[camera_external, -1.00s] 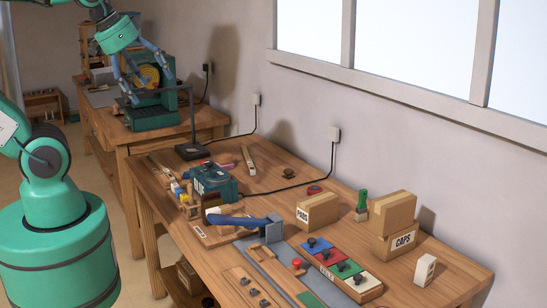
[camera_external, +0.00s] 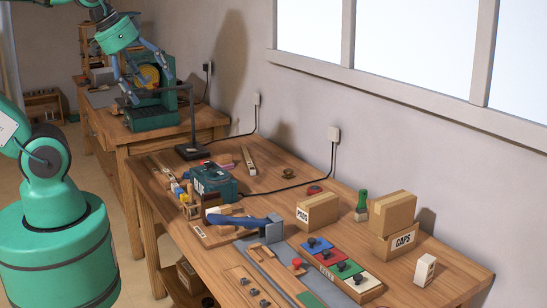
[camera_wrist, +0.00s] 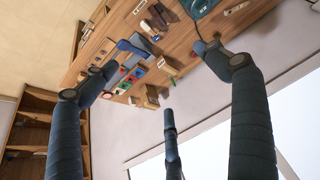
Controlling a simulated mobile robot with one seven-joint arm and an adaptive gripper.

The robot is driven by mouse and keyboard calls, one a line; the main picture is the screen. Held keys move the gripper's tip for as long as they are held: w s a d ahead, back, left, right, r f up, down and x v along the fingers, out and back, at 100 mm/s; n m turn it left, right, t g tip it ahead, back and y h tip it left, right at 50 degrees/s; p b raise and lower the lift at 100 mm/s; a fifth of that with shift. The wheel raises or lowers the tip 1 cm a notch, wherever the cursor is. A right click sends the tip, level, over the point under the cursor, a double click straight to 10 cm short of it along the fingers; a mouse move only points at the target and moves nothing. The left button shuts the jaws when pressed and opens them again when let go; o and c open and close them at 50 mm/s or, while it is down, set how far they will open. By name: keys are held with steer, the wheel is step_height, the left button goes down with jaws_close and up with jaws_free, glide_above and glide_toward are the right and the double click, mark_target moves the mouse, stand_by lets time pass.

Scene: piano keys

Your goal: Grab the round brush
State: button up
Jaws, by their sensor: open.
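My gripper (camera_external: 148,84) has blue fingers, spread apart and empty. In the outside view it is at the upper left, in front of the green machine with a yellow disc. In the wrist view my gripper (camera_wrist: 155,70) shows its spread fingers with nothing between them. I cannot tell for sure which thing is the round brush. A small dark round thing (camera_external: 240,170) lies near the wall on the long bench. An upright green-handled thing with a pale base (camera_external: 361,206) stands beside the cardboard boxes. Both are well away from my gripper.
The long wooden bench (camera_external: 450,272) holds a green toolbox (camera_external: 214,181), a blue-handled tool (camera_external: 235,221), coloured tiles with dark knobs (camera_external: 333,262) and cardboard boxes (camera_external: 316,211). A black stand (camera_external: 191,151) rises at its far end. Black cables run along the wall.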

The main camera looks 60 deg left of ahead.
steer(key=shift+c, duration=0.5)
steer(key=c, duration=1.1)
steer(key=w+a+f+g+p, duration=0.1)
steer(key=w+a+f+g, duration=0.15)
steer(key=w+f, duration=0.3)
steer(key=w+a+f+g, duration=0.1)
steer(key=w+a+f, duration=0.3)
steer(key=w+f, duration=0.15)
steer(key=w+a+f, duration=0.1)
steer(key=a+f, duration=0.1)
steer(key=f, duration=0.3)
steer(key=w+a+f+m+g+p, duration=0.1)
steer(key=f, duration=0.4)
steer(key=w+a+f+g, duration=0.1)
steer(key=a+f, duration=0.1)
steer(key=f, duration=0.3)
steer(key=shift+w+a+f+m, duration=0.1)
steer(key=shift+a+f+m, duration=0.1)
steer(key=shift+a+m, duration=0.15)
steer(key=shift+d, duration=0.1)
